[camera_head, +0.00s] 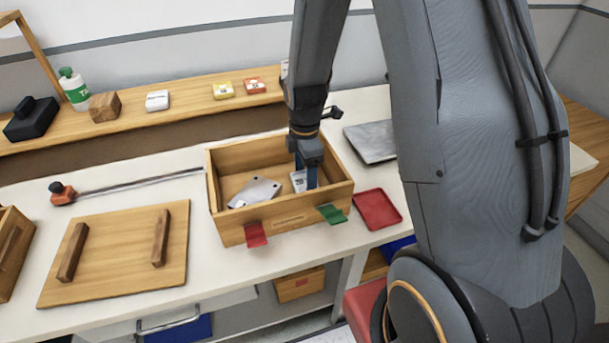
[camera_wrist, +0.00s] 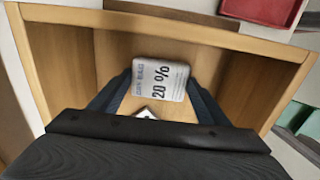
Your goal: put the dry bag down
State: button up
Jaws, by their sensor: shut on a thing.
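The dry bag (camera_wrist: 160,78) is a small white packet with printing that includes "20 %". It also shows in the head view (camera_head: 298,180), partly hidden by a finger. My gripper (camera_head: 308,183) reaches down into the open wooden box (camera_head: 290,217) near its right side. In the wrist view, my gripper's fingers (camera_wrist: 160,90) stand on both sides of the dry bag, shut on it. I cannot tell whether the bag touches the box floor. A grey metal part (camera_head: 256,191) lies in the box, left of the bag.
A red tag (camera_head: 256,235) and a green tag (camera_head: 332,214) hang on the box front. A red tray (camera_head: 377,209) and a grey plate (camera_head: 372,141) lie to the right. A wooden lid with two handles (camera_head: 115,258) lies left. A shelf (camera_head: 180,110) with small goods runs behind.

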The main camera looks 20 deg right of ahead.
aim_at(305, 180)
jog(key=shift+f, duration=0.1)
jog(key=o, duration=1)
jog(key=shift+o, duration=0.2)
notch_tip(305, 180, up, 12)
jog(key=b, duration=0.2)
jog(key=shift+b, duration=0.35)
